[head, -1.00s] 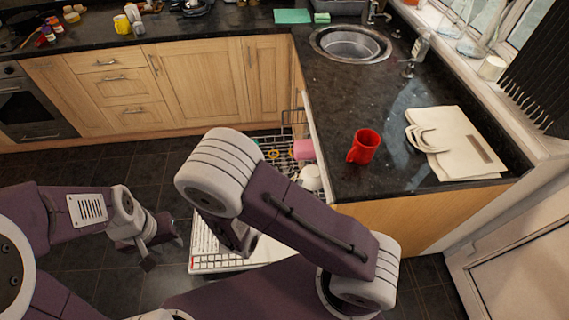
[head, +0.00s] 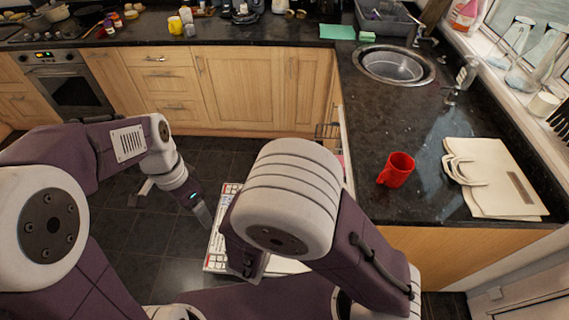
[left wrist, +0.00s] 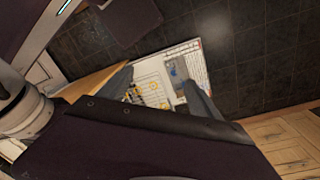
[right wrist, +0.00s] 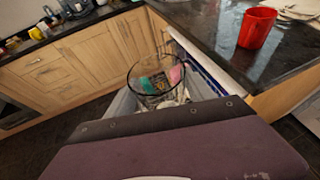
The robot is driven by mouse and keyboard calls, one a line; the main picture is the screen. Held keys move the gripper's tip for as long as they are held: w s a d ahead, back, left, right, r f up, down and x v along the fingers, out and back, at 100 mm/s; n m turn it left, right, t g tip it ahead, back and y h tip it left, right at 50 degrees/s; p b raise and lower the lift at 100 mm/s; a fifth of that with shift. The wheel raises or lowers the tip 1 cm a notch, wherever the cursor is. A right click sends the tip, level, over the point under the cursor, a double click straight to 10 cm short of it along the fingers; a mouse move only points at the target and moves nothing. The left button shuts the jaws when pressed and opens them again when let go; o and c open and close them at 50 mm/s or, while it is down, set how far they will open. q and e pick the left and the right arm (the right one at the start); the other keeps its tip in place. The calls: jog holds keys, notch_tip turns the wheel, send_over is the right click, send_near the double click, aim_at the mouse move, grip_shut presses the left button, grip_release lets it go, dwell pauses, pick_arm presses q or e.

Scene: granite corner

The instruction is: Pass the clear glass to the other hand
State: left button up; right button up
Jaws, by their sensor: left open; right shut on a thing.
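The clear glass (right wrist: 156,78) shows in the right wrist view, between the fingers of my right gripper (right wrist: 162,94), which is shut on it. A green and a pink thing show through or behind it. In the head view the glass and the right fingers are hidden by my right arm. My left gripper (head: 203,217) is low over the floor, left of my right wrist. The left wrist view shows its two fingers (left wrist: 152,86) spread apart with nothing held between them. The glass cannot be made out in that view.
An open dishwasher door (head: 216,256) lies low beneath my arms, with a rack (left wrist: 150,92) beside it. A red mug (head: 397,170) and a cream bag (head: 500,185) are on the dark counter at the right. The sink (head: 394,64) is behind them. The floor at left is clear.

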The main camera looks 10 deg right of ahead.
jog(key=shift+w, duration=0.15)
pick_arm(q)
jog(key=w+d+r+m, duration=0.3)
jog(key=d+r+m, duration=0.2)
jog(key=d, duration=0.5)
jog(key=w+d+r+m, duration=0.3)
jog(key=d+r+m, duration=0.2)
jog(key=d, duration=0.5)
pick_arm(e)
jog(key=shift+d, duration=0.1)
pick_arm(q)
jog(key=shift+m+h, duration=0.4)
jog(key=shift+m, duration=0.3)
jog(key=s+d+f, duration=0.1)
jog(key=f, duration=0.3)
jog(key=d+f, duration=0.1)
jog(key=f, duration=0.4)
jog(key=s+d+f, duration=0.1)
jog(key=f, duration=0.3)
jog(key=shift+s+d+f, duration=0.15)
jog(key=shift+s+d, duration=0.15)
jog(key=c, duration=1.2)
jog(key=shift+c, duration=0.6)
pick_arm(e)
jog(key=o, duration=1.7)
jog(key=shift+c, duration=0.2)
